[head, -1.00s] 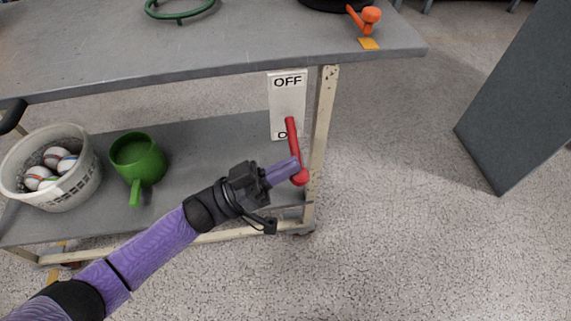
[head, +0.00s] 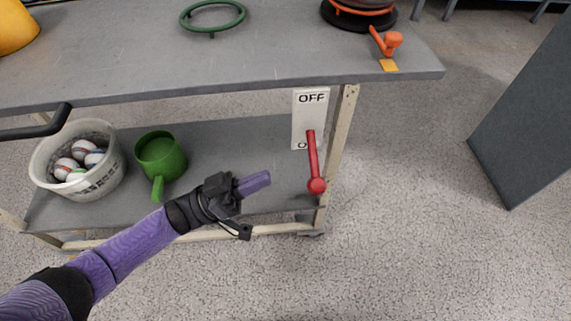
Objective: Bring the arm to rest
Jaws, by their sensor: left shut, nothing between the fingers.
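My left arm comes in from the lower left. Its gripper (head: 254,183) is shut and empty in front of the cart's lower shelf. It is to the left of a red lever (head: 314,165) and apart from it. The lever hangs with its round red knob at the bottom, on a white plate (head: 309,115). The plate reads OFF at the top, and a partly covered label shows lower down. My right gripper is not in view.
A white basket (head: 107,179) of baseballs and a green mug (head: 161,158) stand on the lower shelf (head: 235,140). The upper tabletop (head: 290,50) holds a green ring (head: 212,17) and an orange handle (head: 386,41). A dark panel (head: 525,110) stands at right. Floor between is clear.

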